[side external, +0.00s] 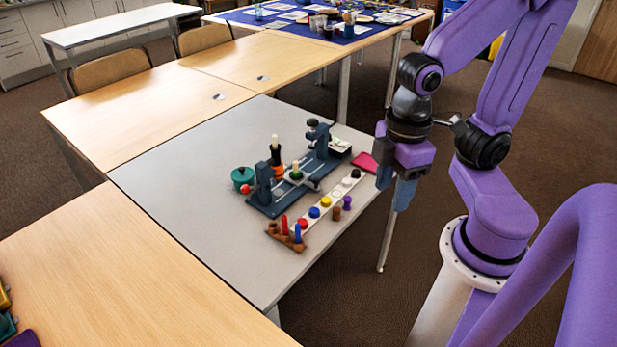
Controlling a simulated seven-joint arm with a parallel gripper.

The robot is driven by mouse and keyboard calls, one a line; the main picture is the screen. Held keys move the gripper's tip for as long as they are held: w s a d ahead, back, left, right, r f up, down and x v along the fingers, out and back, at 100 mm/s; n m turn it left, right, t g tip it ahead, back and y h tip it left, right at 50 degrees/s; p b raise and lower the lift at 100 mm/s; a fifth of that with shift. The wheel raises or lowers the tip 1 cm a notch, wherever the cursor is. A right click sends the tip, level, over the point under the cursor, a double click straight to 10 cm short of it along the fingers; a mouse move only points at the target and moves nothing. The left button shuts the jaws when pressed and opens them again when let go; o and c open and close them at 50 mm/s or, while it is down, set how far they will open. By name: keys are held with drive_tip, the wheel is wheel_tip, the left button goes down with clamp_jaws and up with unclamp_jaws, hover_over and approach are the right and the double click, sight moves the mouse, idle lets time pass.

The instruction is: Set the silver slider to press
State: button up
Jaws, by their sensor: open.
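A dark teal machine (268,205) stands on the grey table, with a left upright and a taller right upright that has a black knob (312,123). I cannot tell for sure which part is the silver slider, and no label reading press is legible. My gripper (395,194) has blue fingers pointing down. It is open, with nothing seen in it, to the right of the machine and apart from it, by the table's right edge.
A white strip with coloured knobs (326,202) lies in front of the machine, beside a brown rack (287,236) of coloured pegs. A green pot (242,177) and black-and-orange stack (276,158) stand at left. A pink pad (365,161) lies near my gripper. The table's left front is clear.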

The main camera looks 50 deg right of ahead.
drive_tip(key=w+m, duration=0.5)
drive_tip(key=w, duration=0.5)
drive_tip(key=m, duration=1.6)
hover_over(316, 179)
wheel_tip(316, 179, down, 11)
wheel_tip(316, 179, down, 16)
drive_tip(key=shift+f, duration=0.25)
